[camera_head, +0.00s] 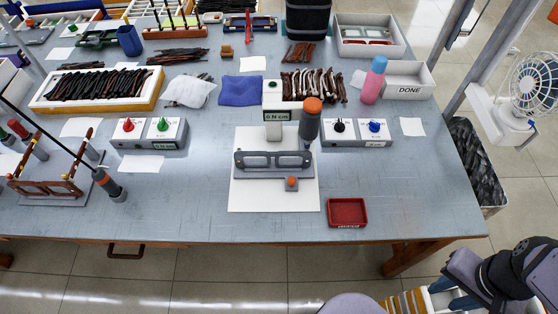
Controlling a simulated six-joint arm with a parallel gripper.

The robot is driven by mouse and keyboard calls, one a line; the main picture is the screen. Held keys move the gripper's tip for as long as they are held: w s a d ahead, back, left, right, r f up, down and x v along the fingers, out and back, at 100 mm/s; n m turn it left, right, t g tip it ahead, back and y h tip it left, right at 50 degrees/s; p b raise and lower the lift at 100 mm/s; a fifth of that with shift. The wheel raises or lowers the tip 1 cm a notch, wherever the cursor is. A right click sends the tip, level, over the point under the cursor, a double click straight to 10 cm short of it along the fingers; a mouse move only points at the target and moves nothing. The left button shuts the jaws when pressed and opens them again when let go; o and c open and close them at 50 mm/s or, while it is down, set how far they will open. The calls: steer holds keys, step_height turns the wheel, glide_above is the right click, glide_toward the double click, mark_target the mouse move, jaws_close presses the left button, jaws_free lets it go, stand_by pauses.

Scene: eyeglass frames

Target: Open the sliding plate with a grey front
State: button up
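A grey fixture (272,172) with a grey front face stands on a white sheet (245,197) near the middle of the table. A dark eyeglass frame (272,159) shows across it. I cannot tell for sure which part of it is the sliding plate, or how far that plate is open. A small grey block with an orange-red top (292,183) sits in front of the fixture. My arm is folded at the bottom right, off the table and well apart from the fixture. My gripper (452,292) seems to be the blue-tipped part there, partly cut off by the picture edge.
A white torque gauge (275,125) and an upright orange-topped screwdriver (310,123) stand behind the fixture. A red tray (347,211) lies to its right. Switch boxes (149,132) (357,133) flank it. The table's front strip is clear.

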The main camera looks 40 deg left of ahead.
steer(key=shift+o, duration=0.9)
